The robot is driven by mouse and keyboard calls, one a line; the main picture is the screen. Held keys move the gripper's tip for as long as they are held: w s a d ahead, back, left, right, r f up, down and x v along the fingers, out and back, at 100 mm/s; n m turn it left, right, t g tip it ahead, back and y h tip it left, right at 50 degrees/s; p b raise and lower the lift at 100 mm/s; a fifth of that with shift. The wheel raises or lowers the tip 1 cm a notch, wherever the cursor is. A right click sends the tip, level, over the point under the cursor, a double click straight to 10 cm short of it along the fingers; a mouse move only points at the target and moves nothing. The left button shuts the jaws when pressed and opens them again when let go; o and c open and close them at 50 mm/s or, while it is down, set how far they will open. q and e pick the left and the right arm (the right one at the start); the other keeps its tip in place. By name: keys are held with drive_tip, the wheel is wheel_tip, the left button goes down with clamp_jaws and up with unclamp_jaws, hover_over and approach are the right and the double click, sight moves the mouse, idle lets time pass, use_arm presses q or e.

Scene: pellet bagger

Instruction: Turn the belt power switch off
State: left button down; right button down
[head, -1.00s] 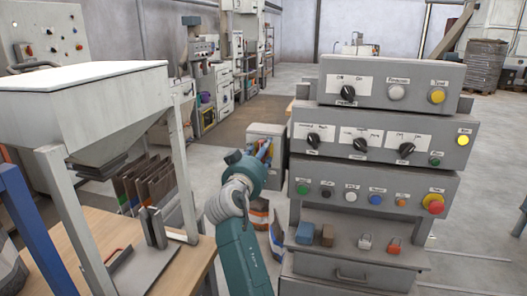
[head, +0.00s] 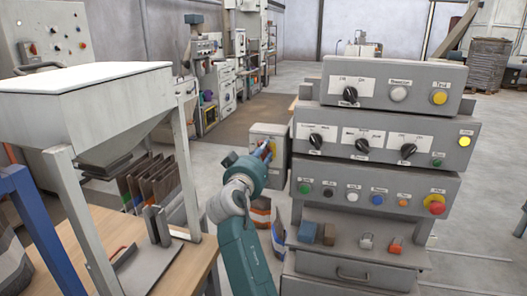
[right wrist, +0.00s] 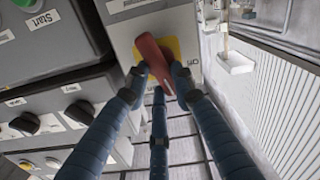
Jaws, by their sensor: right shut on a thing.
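The belt power switch is a red handle (right wrist: 155,58) on a yellow plate (right wrist: 174,46). It sits on the side of a grey box (head: 271,129), beside the stacked control panels. My right gripper (head: 264,150) is at this box, and its blue fingers (right wrist: 156,84) are closed around the red handle in the right wrist view. The handle stands slightly tilted in that view. A partly covered label is beside the plate. In the head view the gripper and arm hide most of the switch. My left gripper is in neither view.
The stacked control panels (head: 383,134) with knobs and coloured buttons stand just right of my right arm. A hopper on a frame (head: 100,88) and a wooden table (head: 115,229) stand to the left. Open floor lies behind the box.

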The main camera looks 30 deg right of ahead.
drive_tip(key=shift+w+a+n+p, duration=0.2)
drive_tip(key=shift+n+p, duration=1.1)
drive_tip(key=shift+n, duration=1.15)
drive_tip(key=shift+w+a+n+p, duration=0.1)
drive_tip(key=shift+w+n+p, duration=0.1)
drive_tip(key=shift+n+p, duration=1.75)
drive_tip(key=shift+w+a+n+p, duration=0.15)
drive_tip(key=shift+n+p, duration=0.55)
drive_tip(key=shift+n, duration=2.3)
drive_tip(key=c, duration=1.5)
unclamp_jaws()
drive_tip(key=shift+d, duration=0.1)
drive_tip(key=shift+c, duration=0.2)
drive_tip(key=shift+o, duration=0.5)
drive_tip(key=shift+f, duration=0.15)
drive_tip(key=shift+w+f, duration=0.1)
drive_tip(key=shift+f, duration=0.1)
